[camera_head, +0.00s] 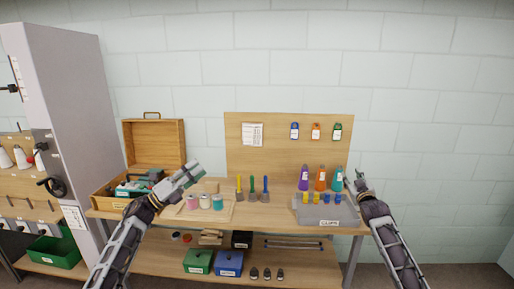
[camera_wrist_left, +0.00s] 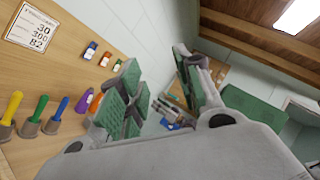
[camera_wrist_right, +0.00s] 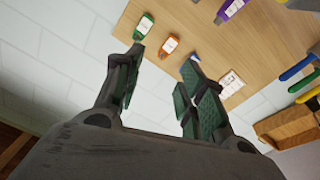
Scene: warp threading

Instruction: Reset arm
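My left gripper (camera_head: 188,176) is raised above the left part of the workbench (camera_head: 262,221), in front of the open wooden case. In the left wrist view, its green-padded fingers (camera_wrist_left: 158,95) stand apart with nothing between them. My right gripper (camera_head: 358,180) is at the right end of the bench, beside the teal bottle and the grey clips bin. In the right wrist view, its fingers (camera_wrist_right: 160,88) are apart and empty. Neither gripper touches an object that I can make out.
A wooden case (camera_head: 155,143) stands open at the left. Spools (camera_head: 205,202) sit on a tray; coloured-handled tools (camera_head: 252,189), bottles (camera_head: 320,178) and a grey clips bin (camera_head: 322,212) stand rightward. A tall grey cabinet (camera_head: 75,120) stands left.

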